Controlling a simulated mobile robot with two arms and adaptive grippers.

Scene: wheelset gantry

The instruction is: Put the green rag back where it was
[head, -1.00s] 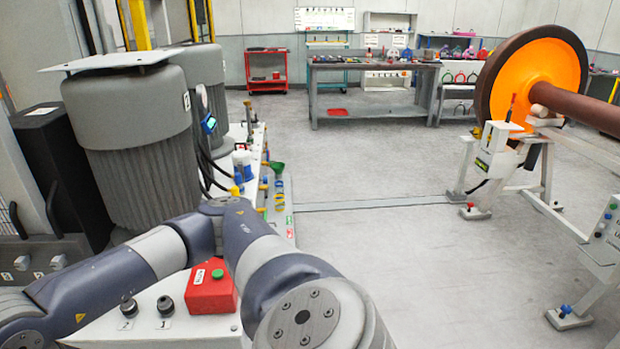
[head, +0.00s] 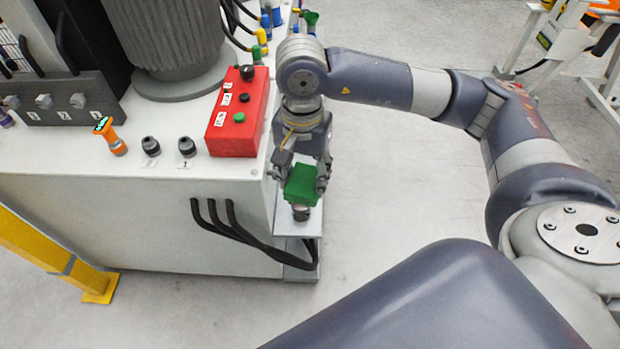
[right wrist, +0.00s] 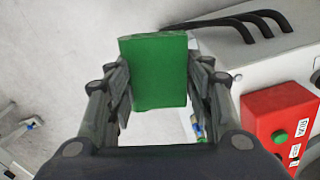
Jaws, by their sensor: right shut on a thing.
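The green rag (head: 300,185) is a small folded green block in the head view. My right gripper (head: 302,180) is shut on it, one finger on either side. In the right wrist view the rag (right wrist: 158,72) sits between the two fingers (right wrist: 160,85). The rag is above a narrow white ledge (head: 312,226) on the side of the white cabinet. A short grey cylindrical part (head: 300,212) shows just below the rag; I cannot tell whether they touch. My left gripper is not in view.
A red control box (head: 238,112) with buttons stands on the white cabinet top (head: 60,157), left of the gripper. Black hoses (head: 235,230) run down the cabinet front. A yellow post (head: 45,250) stands at left. The floor right of the ledge is clear.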

